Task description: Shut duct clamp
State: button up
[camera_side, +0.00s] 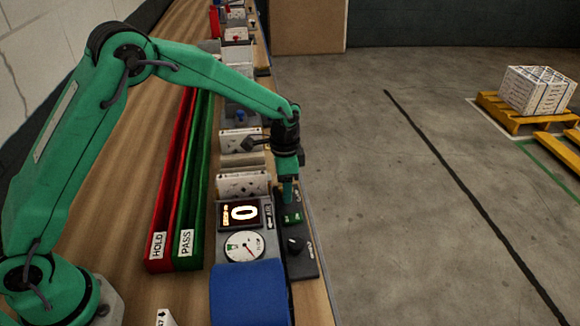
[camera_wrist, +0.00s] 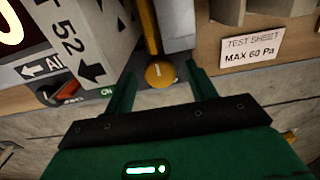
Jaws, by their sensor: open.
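In the wrist view a yellow lever with a round ball knob (camera_wrist: 159,74) lies between my fingertips. It looks like the handle of the duct clamp, but I read no label on it, and the clamp body is not clear. My gripper (camera_wrist: 163,80) is open, with one green finger on each side of the ball and a visible gap at both sides. In the side view my gripper (camera_side: 289,190) points down over the right edge of the bench fixtures, above a dark control panel (camera_side: 302,262). The yellow lever cannot be made out there.
A white carton (camera_wrist: 85,40) and a red switch lever (camera_wrist: 68,92) sit left of the ball. A card reading MAX 60 Pa (camera_wrist: 252,48) is at right. In the side view, a display reading 0 (camera_side: 241,213), a dial gauge (camera_side: 244,247) and a blue part (camera_side: 250,295) stand nearby.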

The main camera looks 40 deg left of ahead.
jog(key=c, duration=1)
jog(key=shift+m, duration=2.3)
jog(key=o, duration=1)
jog(key=shift+r, duration=0.1)
